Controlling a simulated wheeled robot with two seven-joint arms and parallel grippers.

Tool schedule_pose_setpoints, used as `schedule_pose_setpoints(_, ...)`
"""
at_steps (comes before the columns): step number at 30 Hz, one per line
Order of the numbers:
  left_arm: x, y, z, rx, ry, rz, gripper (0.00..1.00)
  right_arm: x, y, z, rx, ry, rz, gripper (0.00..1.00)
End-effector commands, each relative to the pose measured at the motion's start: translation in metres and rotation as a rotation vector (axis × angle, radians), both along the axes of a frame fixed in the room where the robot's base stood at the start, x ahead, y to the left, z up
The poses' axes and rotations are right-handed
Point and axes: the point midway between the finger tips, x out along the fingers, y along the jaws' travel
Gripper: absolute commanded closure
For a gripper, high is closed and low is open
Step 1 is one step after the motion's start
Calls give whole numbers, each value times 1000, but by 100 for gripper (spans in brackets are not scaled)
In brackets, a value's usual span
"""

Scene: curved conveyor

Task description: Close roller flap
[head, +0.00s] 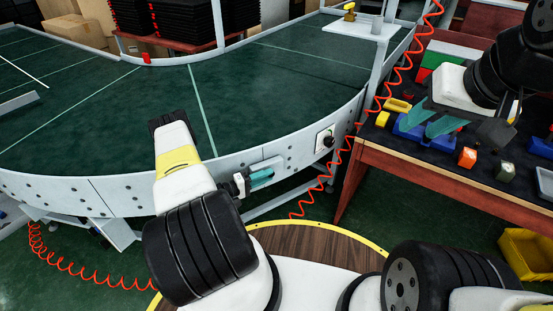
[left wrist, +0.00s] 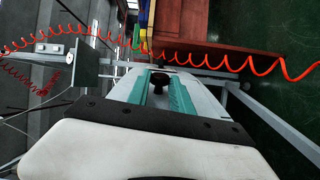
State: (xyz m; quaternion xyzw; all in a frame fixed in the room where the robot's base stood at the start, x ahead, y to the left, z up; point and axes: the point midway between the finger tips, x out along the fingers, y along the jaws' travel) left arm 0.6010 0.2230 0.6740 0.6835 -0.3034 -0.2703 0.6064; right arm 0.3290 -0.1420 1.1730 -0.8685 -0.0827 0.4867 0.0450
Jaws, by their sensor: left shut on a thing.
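My left gripper (head: 262,178) is low against the outer side wall of the curved conveyor (head: 120,192). In the left wrist view, its teal fingers (left wrist: 160,92) lie on both sides of a black knob (left wrist: 159,79) and are shut on it. The knob stands in front of a pale panel (left wrist: 205,98), which seems to be the roller flap; its hinge and angle cannot be told. In the head view a small light plate (head: 270,164) shows beside the left fingers. My right gripper (head: 430,123) is open and empty above the workbench at the right.
The red-brown workbench (head: 400,170) holds a blue bin (head: 415,131) and several coloured blocks. A red coiled hose (head: 343,160) hangs between bench and conveyor. A box with a black knob (head: 327,139) sits on the conveyor wall. A yellow crate (head: 524,254) stands on the floor. The green belt is mostly clear.

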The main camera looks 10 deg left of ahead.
Motion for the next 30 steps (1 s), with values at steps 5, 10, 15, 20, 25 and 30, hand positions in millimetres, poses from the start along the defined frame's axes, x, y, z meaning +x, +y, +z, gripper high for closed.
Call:
schedule_pose_setpoints(5, 1, 3, 1, 2, -2, 3, 100, 0, 0, 0, 0, 0, 0, 64)
schedule_pose_setpoints(10, 2, 3, 1, 2, -3, 3, 100, 0, 0, 0, 0, 0, 0, 64)
schedule_pose_setpoints(15, 2, 3, 1, 2, -4, 3, 100, 0, 0, 0, 0, 0, 0, 64)
schedule_pose_setpoints(20, 1, 2, 1, 2, -4, 2, 53, 0, 0, 0, 0, 0, 0, 64)
schedule_pose_setpoints(25, 1, 2, 1, 1, -2, 1, 53, 0, 0, 0, 0, 0, 0, 64)
schedule_pose_setpoints(30, -1, 4, 1, 1, -2, 1, 53, 0, 0, 0, 0, 0, 0, 64)
